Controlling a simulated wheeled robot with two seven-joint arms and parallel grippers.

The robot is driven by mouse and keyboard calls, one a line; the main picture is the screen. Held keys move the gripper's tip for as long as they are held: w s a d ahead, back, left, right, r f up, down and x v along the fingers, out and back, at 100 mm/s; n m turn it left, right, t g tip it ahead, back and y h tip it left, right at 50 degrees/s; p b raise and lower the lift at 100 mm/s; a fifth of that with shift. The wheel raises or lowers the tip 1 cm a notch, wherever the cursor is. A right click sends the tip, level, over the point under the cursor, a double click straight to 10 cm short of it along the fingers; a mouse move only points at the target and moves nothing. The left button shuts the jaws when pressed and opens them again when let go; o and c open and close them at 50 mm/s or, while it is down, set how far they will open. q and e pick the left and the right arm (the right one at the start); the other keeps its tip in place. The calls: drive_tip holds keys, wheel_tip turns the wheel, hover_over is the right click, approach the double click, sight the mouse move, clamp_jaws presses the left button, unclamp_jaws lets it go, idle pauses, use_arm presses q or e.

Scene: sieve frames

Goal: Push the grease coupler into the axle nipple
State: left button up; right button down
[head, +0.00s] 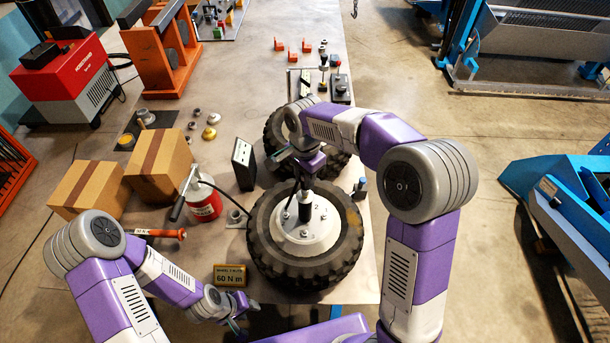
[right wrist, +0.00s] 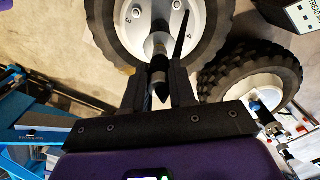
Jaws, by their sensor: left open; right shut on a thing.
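The front wheel (head: 262,240) lies flat on the table with its light hub (head: 300,238) facing up. A dark upright piece (head: 318,212) stands at the hub's centre. My right gripper (head: 306,188) is above the hub, shut on the dark grease coupler. The coupler shows between the fingers in the right wrist view (right wrist: 158,80), in line with the silver axle end (right wrist: 157,45). The nipple is hidden, and I cannot tell whether the coupler touches it. My left gripper (head: 243,318) is open and empty at the lower left, away from the wheel.
A red grease canister (head: 204,205) with a black hose stands left of the wheel. A second tyre (head: 275,130) lies behind it. The right table edge is close.

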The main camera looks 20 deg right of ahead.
drive_tip(key=shift+f, duration=0.2)
drive_tip(key=c, duration=0.8)
unclamp_jaws()
drive_tip(key=shift+c, duration=0.2)
drive_tip(key=shift+r, duration=0.15)
wheel_tip(320, 180, up, 8)
drive_tip(key=shift+f, duration=0.25)
